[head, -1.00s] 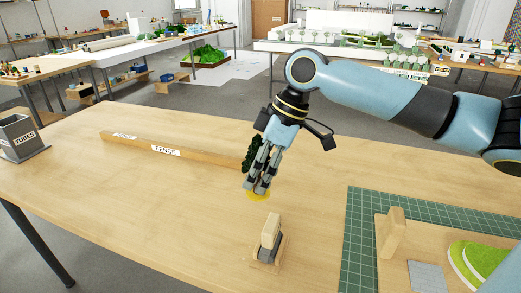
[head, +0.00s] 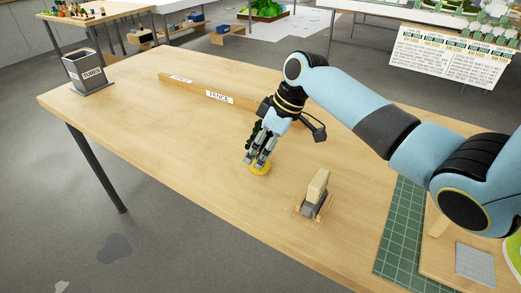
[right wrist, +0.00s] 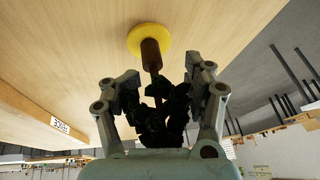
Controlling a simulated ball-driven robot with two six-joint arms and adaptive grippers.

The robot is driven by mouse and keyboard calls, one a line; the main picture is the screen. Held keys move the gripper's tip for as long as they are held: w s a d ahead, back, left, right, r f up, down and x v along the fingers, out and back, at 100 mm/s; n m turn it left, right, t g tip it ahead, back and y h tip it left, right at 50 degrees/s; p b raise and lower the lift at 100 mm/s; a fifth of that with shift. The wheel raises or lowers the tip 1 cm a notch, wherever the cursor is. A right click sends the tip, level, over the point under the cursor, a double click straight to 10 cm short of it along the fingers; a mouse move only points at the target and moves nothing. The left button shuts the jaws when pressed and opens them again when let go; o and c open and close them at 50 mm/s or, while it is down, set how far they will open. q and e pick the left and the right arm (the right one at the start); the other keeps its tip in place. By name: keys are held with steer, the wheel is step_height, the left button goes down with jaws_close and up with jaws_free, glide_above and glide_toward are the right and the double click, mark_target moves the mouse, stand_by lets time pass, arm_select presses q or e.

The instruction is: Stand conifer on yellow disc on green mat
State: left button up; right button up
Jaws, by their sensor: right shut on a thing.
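My right gripper (head: 260,163) is shut on the conifer (head: 252,137), a dark green tree gripped by its foliage. In the right wrist view the conifer (right wrist: 165,115) sits between the fingers, its brown trunk pointing away from the gripper. The trunk meets a round yellow disc (right wrist: 149,40). The green mat (head: 402,230) lies at the right, with a gridded surface, partly hidden by my right arm. My left gripper is out of view.
A grey-and-wood block (head: 315,192) stands on a small wooden base between the disc and mat. A long wooden bar labelled FENCE (head: 195,88) lies behind. A grey TUBES bin (head: 87,72) stands far left. A board (head: 437,258) lies on the mat. The front-left table is clear.

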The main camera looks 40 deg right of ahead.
steer(key=shift+f, duration=0.15)
steer(key=o, duration=1.3)
steer(key=shift+r, duration=0.2)
steer(key=v, duration=1.2)
steer(key=shift+p, duration=0.35)
